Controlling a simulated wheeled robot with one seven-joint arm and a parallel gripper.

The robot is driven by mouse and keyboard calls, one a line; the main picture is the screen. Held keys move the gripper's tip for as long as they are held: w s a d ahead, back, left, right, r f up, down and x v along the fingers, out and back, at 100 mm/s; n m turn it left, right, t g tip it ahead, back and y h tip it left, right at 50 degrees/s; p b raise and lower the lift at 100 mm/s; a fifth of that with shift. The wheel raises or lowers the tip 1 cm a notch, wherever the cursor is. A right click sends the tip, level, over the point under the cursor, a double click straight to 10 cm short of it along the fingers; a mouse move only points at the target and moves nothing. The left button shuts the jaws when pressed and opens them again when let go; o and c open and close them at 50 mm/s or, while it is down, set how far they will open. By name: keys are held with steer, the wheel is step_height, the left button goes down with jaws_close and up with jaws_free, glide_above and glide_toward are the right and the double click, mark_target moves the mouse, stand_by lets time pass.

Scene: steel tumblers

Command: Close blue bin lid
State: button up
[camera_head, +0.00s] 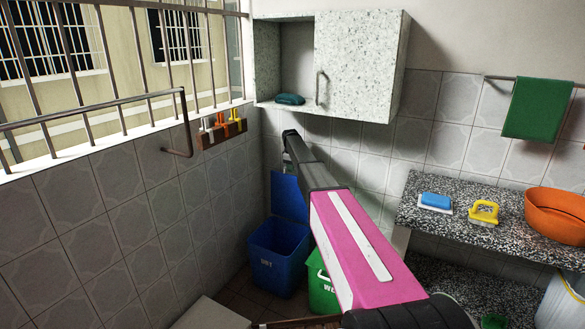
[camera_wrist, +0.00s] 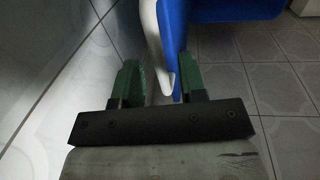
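The blue bin (camera_head: 280,255) stands on the floor in the corner by the left wall, its mouth open. Its blue lid (camera_head: 288,197) stands raised upright at the back of the bin. My arm reaches over from the lower right to just above the lid, and its fingers cannot be made out in the head view. In the wrist view, my gripper (camera_wrist: 158,82) has its two green fingers apart. A blue surface, part of the bin or lid (camera_wrist: 220,11), and a pale strip lie at and beyond the fingers. Whether they touch is unclear.
A green bin (camera_head: 322,290) stands right of the blue one, partly behind my arm. Tiled walls (camera_head: 110,240) close in the corner. A wall cabinet (camera_head: 360,65) hangs above. A granite counter (camera_head: 420,216) with a sponge, a yellow brush and an orange basin is at the right.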

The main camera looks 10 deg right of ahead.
jaws_close()
steer(key=shift+s+a, duration=0.35)
steer(key=shift+s, duration=0.2)
steer(key=s+a+f+t+h, duration=0.3)
steer(key=s+a+f+t, duration=0.15)
steer(key=s+a, duration=0.35)
steer(key=s+a+f+t+h, duration=0.25)
steer(key=s+a+f, duration=0.3)
steer(key=s, duration=0.55)
steer(key=s+a+f+t+h, duration=0.2)
steer(key=s+a+f+t, duration=0.1)
steer(key=f, duration=0.9)
steer(key=s+a+f+t+h, duration=0.2)
steer(key=s+a+f+t, duration=0.1)
steer(key=f, duration=0.8)
steer(key=shift+s+a+f+t, duration=0.2)
steer(key=shift+s+f+t, duration=0.25)
steer(key=shift+s, duration=0.6)
jaws_free()
steer(key=shift+r+h, duration=0.15)
steer(key=shift+h, duration=0.1)
